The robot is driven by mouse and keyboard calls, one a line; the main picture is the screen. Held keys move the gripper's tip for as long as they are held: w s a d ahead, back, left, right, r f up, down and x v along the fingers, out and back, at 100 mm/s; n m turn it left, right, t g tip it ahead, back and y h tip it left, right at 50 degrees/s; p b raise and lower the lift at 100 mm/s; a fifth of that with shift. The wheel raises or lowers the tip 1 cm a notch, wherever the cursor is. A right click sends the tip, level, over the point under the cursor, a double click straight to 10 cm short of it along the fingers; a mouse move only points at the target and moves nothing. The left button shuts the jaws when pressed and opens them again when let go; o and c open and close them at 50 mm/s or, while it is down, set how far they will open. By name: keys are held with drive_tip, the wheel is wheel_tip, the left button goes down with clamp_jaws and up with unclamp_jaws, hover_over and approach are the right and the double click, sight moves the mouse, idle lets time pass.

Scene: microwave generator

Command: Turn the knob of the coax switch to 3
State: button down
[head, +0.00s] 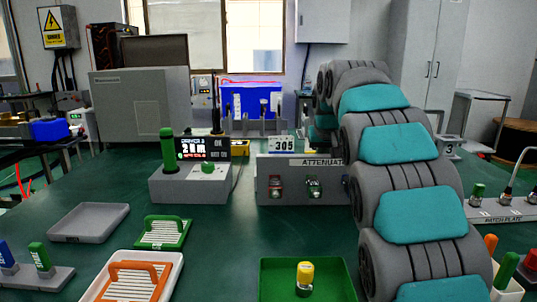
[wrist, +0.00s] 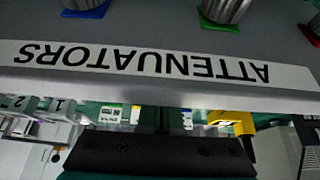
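I cannot make out the coax switch or its knob for sure in either view. In the head view a white tag with a 3 (head: 450,148) shows just right of my arm, which hides what lies to its left. In the wrist view, number tags 1 (wrist: 60,106) and 2 (wrist: 20,101) show upside down at the left edge. A dark bar with screws at the bottom of the wrist view seems to be part of my gripper (wrist: 150,155). Its fingertips do not show, and the arm hides it in the head view.
The grey attenuators box (head: 300,182) stands mid-table, its label (wrist: 150,62) close in the wrist view. Left of it is a grey box (head: 190,187) with a green handle and display. Trays (head: 90,222) and a patch plate (head: 505,213) flank the table.

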drive_tip(key=shift+s+a, duration=0.1)
drive_tip(key=shift+s, duration=0.05)
drive_tip(key=shift+s, duration=0.2)
wheel_tip(320, 180, up, 6)
idle(0.5)
drive_tip(key=shift+w+d+f+b, duration=0.1)
drive_tip(key=shift+d+f+b, duration=0.3)
drive_tip(key=shift+f, duration=0.6)
drive_tip(key=shift+s+d+f+b, duration=0.15)
drive_tip(key=shift+d+f, duration=0.35)
drive_tip(key=shift+f, duration=0.55)
drive_tip(key=shift+w+d+f+b, duration=0.15)
drive_tip(key=shift+d+f+b, duration=0.25)
drive_tip(key=shift+f, duration=0.6)
drive_tip(key=shift+w+a+p, duration=0.1)
drive_tip(key=shift+w+p, duration=0.15)
drive_tip(key=shift+p, duration=0.05)
